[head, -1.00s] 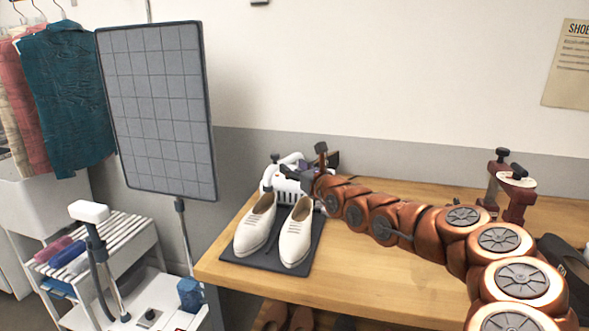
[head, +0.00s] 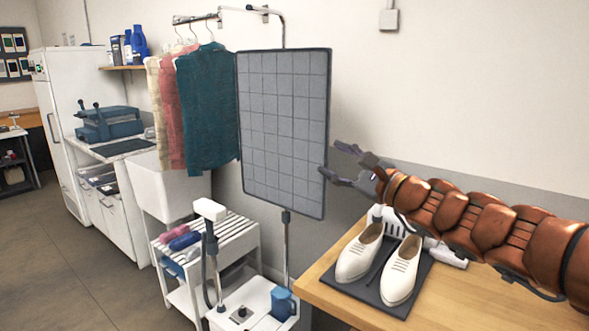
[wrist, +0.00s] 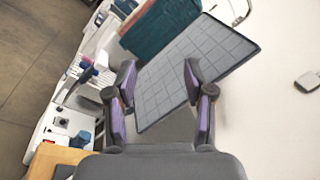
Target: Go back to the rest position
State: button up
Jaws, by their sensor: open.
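My gripper (head: 347,168) is raised above the back left of the wooden workbench (head: 334,281) in the head view. Its fingers are spread and nothing is between them. In the wrist view my gripper (wrist: 160,80) is open and faces the grey gridded panel (wrist: 190,65). The panel also stands to the left of my gripper in the head view (head: 285,130). My copper-coloured arm reaches in from the right over the bench. A pair of white shoes (head: 358,255) stands on a dark mat (head: 412,295) below the arm.
A white steamer head (head: 210,210) and a slatted rack (head: 232,240) stand left of the bench. Garments (head: 205,105) hang from a rail behind. A white device behind the shoes is partly hidden. Open floor (head: 90,270) lies at the left.

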jog(key=s+a+f+n+g+y+p, duration=0.1)
jog(key=s+a+f+n+g+p, duration=0.1)
jog(key=s+a+n+g, duration=0.7)
jog(key=s+a+f+n+g+h+p, duration=0.25)
jog(key=s+f+n, duration=0.5)
jog(key=s, duration=0.75)
jog(key=s+d+f+g+h+p, duration=0.1)
jog(key=s+d+f+g+h, duration=0.1)
jog(key=s+d+f+h, duration=0.4)
jog(key=s+d+f+g+h, duration=0.2)
jog(key=s+d+f+h, duration=0.4)
jog(key=s+d, duration=0.5)
jog(key=d+f+n, duration=0.1)
jog(key=d+f, duration=0.1)
jog(key=d, duration=0.1)
jog(key=shift+s+d+g+p, duration=0.3)
jog(key=shift+d+g+p, duration=0.05)
jog(key=shift+d+p, duration=0.05)
